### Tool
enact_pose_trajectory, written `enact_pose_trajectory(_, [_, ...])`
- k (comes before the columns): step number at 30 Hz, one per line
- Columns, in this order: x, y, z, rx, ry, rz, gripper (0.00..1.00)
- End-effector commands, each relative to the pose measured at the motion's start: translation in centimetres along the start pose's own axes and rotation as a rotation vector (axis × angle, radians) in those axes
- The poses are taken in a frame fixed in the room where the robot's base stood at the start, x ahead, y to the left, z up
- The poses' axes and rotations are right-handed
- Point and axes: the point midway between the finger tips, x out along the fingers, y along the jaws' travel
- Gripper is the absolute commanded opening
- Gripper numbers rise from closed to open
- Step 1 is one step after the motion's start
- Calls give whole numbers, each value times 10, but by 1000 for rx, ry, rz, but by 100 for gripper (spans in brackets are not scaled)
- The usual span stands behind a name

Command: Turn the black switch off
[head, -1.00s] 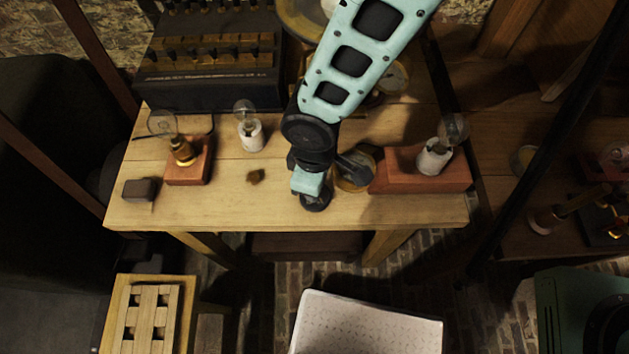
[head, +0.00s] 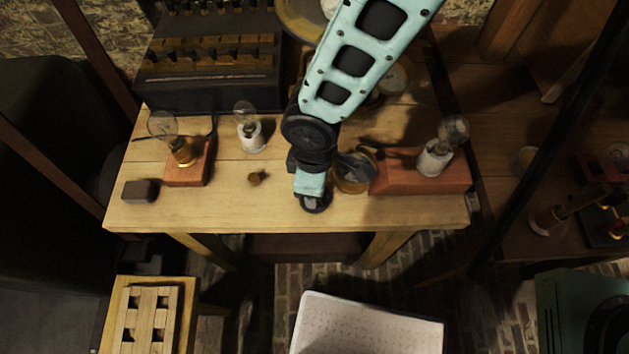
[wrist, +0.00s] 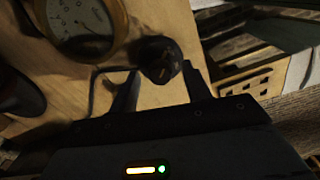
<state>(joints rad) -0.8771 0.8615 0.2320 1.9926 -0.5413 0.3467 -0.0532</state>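The black switch (wrist: 159,57) is a round dark knob with a lighter mark on its top and a thin cable beside it, on the wooden table in the wrist view. My gripper (wrist: 160,74) is open, with one dark finger on each side of the switch's near part. I cannot tell whether the fingers touch it. In the head view my gripper (head: 312,197) points down near the table's front edge. A dark round shape under it mostly hides there, and I cannot tell switch from gripper.
A brass round meter (head: 353,172) stands close to the right of my gripper. A red block with a bulb (head: 422,174) is further right. A brown knob (head: 257,178) and a dark box (head: 140,190) lie left. The wooden table (head: 240,212) is clear along its front.

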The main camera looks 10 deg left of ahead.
Motion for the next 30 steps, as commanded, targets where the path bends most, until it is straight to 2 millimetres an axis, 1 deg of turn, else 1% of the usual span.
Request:
enact_pose_trajectory(4, [0,0,0,1,0,0,48])
enact_pose_trajectory(7, [-4,0,0,1,1,0,48])
enact_pose_trajectory(11, [-20,0,-1,2,3,1,48])
enact_pose_trajectory(14, [-41,1,-1,3,5,3,48])
enact_pose_trajectory(24, [-121,1,0,2,4,3,48])
enact_pose_trajectory(27, [-141,1,0,2,4,3,48])
enact_pose_trajectory(30, [-156,1,0,1,2,2,48])
